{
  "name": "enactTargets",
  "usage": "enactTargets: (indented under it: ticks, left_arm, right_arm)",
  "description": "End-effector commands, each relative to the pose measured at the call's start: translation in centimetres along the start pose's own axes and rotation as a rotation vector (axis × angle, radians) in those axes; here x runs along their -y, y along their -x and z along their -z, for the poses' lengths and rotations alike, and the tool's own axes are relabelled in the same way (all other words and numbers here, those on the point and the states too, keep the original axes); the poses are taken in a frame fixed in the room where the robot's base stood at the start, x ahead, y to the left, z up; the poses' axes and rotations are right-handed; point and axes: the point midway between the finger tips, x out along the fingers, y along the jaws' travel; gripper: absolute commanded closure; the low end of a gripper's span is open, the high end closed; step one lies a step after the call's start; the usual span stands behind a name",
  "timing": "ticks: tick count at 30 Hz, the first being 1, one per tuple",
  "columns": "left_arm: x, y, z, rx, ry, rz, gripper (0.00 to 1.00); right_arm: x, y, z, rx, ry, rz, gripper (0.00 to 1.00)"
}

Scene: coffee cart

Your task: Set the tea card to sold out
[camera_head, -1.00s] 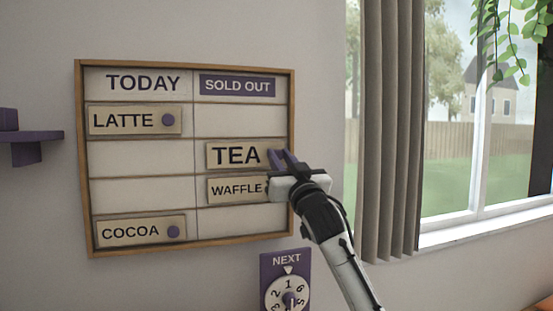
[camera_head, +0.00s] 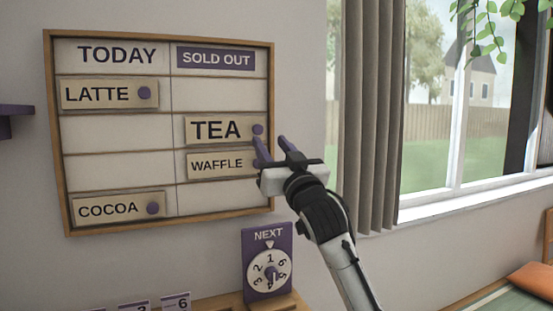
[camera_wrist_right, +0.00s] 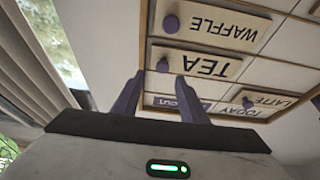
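The tea card (camera_head: 214,130) sits in the SOLD OUT column of the wall board (camera_head: 110,132), in the row above the waffle card (camera_head: 217,164). Its purple knob (camera_head: 258,130) is uncovered. The SOLD OUT header (camera_head: 216,59) tops the right column. My right gripper (camera_head: 268,144) is just right of and below the tea knob, its purple fingers apart and nothing between them. In the right wrist view the board appears upside down, with the tea card (camera_wrist_right: 205,63) beyond the open fingers (camera_wrist_right: 157,95). My left gripper is not in view.
The latte card (camera_head: 98,94) and cocoa card (camera_head: 108,209) are in the TODAY column. A NEXT number dial (camera_head: 268,270) stands below the board. A curtain (camera_head: 370,110) and window are to the right.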

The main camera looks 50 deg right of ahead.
Motion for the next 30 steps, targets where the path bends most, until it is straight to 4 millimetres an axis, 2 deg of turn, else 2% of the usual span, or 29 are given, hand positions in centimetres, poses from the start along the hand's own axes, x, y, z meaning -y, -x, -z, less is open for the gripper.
enactTargets:
  ticks: [3, 8, 30]
  left_arm:
    - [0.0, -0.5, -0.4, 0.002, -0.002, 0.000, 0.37]
    - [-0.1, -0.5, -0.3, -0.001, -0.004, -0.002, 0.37]
    - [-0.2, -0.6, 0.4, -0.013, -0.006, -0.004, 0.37]
  right_arm:
    - [0.0, 2.0, -0.2, 0.001, 0.000, 0.000, 0.61]
    - [0.0, 3.2, -0.1, 0.001, 0.000, 0.000, 0.61]
    - [-0.1, 3.4, 0.0, 0.000, 0.001, -0.001, 0.61]
